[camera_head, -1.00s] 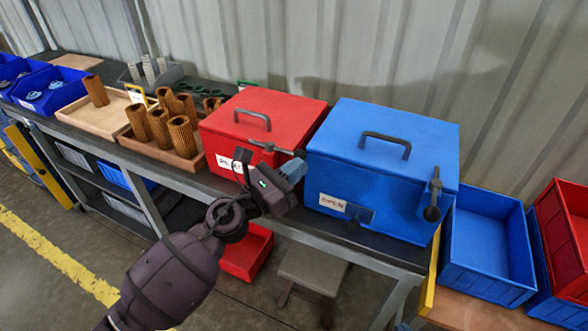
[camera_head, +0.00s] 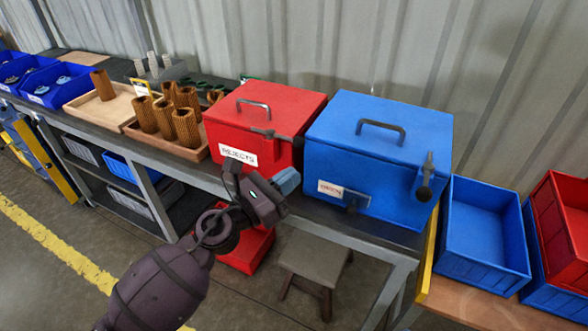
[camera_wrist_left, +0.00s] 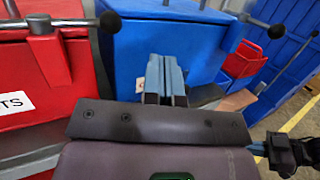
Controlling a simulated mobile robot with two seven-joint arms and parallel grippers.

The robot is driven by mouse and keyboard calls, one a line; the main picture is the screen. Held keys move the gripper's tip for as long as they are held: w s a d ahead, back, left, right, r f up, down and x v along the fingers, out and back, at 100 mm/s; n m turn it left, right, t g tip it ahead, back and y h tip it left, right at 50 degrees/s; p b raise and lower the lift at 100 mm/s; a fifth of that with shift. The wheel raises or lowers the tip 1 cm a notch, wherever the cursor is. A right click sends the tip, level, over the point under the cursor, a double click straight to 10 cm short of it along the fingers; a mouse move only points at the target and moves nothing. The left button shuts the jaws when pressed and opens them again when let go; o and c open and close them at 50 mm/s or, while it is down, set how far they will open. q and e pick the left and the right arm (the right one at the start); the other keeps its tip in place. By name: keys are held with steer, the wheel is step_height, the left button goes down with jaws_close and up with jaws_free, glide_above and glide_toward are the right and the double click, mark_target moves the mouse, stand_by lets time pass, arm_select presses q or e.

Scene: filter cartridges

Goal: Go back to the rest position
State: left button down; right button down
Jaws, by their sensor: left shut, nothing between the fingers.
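My left gripper (camera_head: 288,181) hangs in front of the bench edge, before the gap between the red box (camera_head: 262,118) and the blue box (camera_head: 385,150). It is shut and empty. Its blue-grey fingers are together in the left wrist view (camera_wrist_left: 167,78), pointing at the front of the blue box. In that view the blue box (camera_wrist_left: 205,45) lies beyond the fingers and the red box (camera_wrist_left: 35,80) is at the left. The red box carries a REJECTS label. Both boxes have their lids down.
A wooden tray of brown filter cartridges (camera_head: 187,128) stands left of the red box, with another wooden tray (camera_head: 125,108) holding one cartridge beyond it. Blue bins (camera_head: 485,230) stand at the right. A stool (camera_head: 314,256) and a red bin (camera_head: 247,252) are below the bench.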

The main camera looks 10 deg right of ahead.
arm_select(q)
steer(key=s+a+f, duration=0.1)
steer(key=s+a, duration=0.2)
steer(key=s, duration=0.4)
steer(key=shift+a+f, duration=0.2)
steer(key=shift+f, duration=0.05)
arm_select(e)
steer(key=shift+w+a, duration=0.2)
steer(key=shift+w, duration=0.15)
